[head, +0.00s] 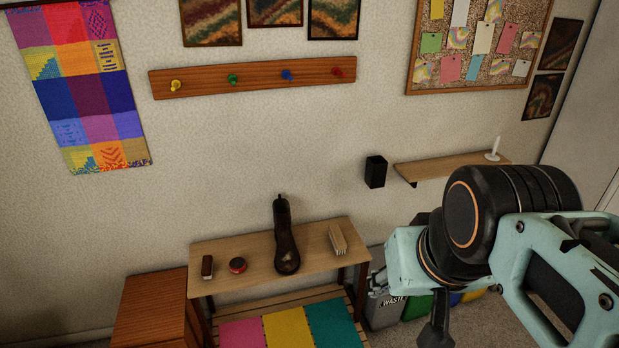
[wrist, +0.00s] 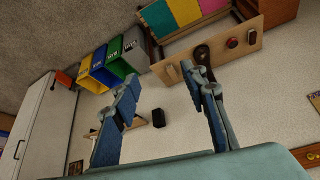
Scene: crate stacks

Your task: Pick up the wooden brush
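In the wrist view a pale shape that looks like the same brush (wrist: 171,74) shows beside the right fingertip, partly hidden. My gripper (wrist: 160,73) is open, with its two blue-padded fingers spread wide and nothing between them. It is well away from the bench.
The bench top (head: 312,262) also bears a red round tin (head: 237,265) and a small dark brown block-like item (head: 207,267). A wooden cabinet (head: 150,310) stands left. Coloured bins (head: 385,309) stand right. A wall shelf (head: 450,166) and black box (head: 375,171) are above.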

